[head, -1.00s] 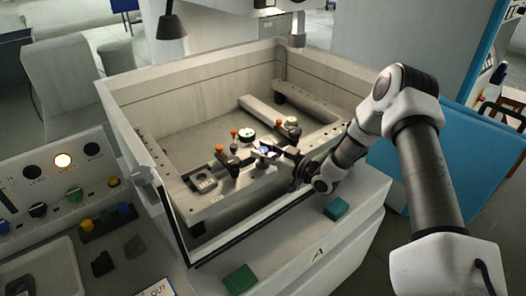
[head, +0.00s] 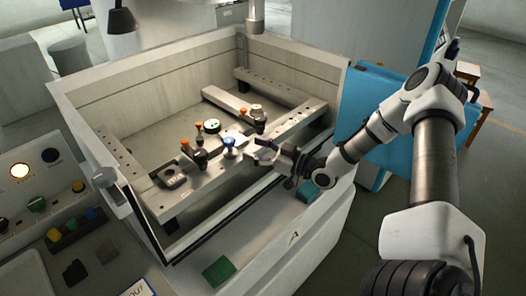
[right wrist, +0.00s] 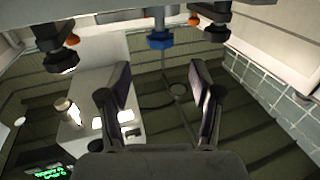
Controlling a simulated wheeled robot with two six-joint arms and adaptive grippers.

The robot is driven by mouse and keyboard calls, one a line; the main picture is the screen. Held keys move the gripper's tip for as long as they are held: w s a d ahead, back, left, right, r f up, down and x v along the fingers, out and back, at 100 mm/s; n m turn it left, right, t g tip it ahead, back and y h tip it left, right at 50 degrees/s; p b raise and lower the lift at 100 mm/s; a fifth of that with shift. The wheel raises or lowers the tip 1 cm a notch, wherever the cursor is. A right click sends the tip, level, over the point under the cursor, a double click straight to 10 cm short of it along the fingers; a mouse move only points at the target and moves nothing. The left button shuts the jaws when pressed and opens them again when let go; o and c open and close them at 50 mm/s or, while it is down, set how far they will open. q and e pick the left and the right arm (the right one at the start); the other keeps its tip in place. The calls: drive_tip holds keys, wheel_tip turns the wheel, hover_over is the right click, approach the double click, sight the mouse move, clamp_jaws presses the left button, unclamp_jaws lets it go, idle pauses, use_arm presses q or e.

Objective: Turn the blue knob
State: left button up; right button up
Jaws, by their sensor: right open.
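The blue knob (head: 230,142) stands upright on the near rail inside the open-topped tank, among orange-topped clamps. In the right wrist view the blue knob (right wrist: 160,40) shows at the top centre, beyond and between the fingertips. My right gripper (head: 261,153) reaches over the tank's near right side, just right of the knob and apart from it. In its wrist view my right gripper (right wrist: 159,83) has its fingers spread with nothing between them. My left gripper is not in view.
Orange-topped clamps (head: 198,127) and a round dial (head: 212,126) stand close to the knob. The tank's wall (head: 84,103) surrounds the rails. A control panel (head: 40,180) is at left, a green block (head: 218,270) on the front ledge.

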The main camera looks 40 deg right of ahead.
drive_tip(key=shift+v, duration=1.45)
drive_tip(key=shift+r, duration=0.1)
idle(0.4)
